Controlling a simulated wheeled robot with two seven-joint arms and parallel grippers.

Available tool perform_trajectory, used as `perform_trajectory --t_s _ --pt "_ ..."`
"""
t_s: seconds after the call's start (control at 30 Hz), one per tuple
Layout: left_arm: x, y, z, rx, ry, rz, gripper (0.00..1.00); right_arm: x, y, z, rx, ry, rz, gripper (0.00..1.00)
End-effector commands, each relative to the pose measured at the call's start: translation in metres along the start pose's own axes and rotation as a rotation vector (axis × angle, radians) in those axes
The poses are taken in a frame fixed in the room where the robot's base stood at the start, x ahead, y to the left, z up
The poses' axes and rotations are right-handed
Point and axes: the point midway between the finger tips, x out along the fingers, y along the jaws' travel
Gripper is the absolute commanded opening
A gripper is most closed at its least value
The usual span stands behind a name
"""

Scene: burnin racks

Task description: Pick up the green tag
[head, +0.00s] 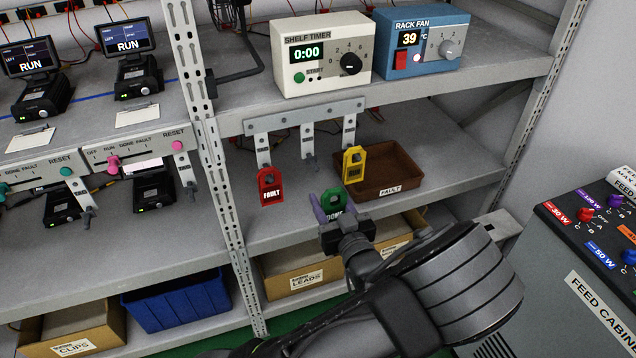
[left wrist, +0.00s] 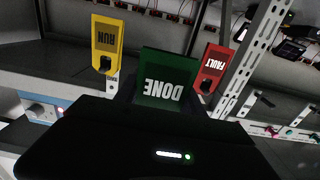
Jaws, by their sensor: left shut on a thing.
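The green tag (head: 334,199), lettered DONE, is held in my left gripper (head: 334,214) below the tag rail. In the left wrist view the green tag (left wrist: 166,80) stands up from the jaws, its lettering upside down. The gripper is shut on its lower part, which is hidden. The tag appears clear of the empty middle hook (head: 309,145). The red FAULT tag (head: 270,187) hangs on the left hook and the yellow tag (head: 353,165) on the right hook. My right gripper is not in view.
A brown FAULT tray (head: 400,184) sits on the shelf behind and right of the gripper. The shelf timer (head: 320,58) and rack fan box (head: 420,40) stand on the shelf above. A perforated upright (head: 215,165) stands left, and the feed cabinet (head: 560,265) right.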

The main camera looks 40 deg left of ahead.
Motion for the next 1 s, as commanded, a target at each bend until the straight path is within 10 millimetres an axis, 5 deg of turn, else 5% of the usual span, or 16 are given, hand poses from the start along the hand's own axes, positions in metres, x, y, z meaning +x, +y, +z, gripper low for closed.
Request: perform_trajectory --t_s 0.1,0.3,1.0 --pt "-0.026 0.001 0.001 -0.002 -0.001 0.003 0.08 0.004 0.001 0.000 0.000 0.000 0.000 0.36" --pt "-0.048 0.000 0.000 -0.002 -0.001 0.000 0.08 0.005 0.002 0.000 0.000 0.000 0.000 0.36" --pt "-0.051 0.000 0.000 -0.001 0.000 0.000 0.08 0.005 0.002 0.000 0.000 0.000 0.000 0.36"
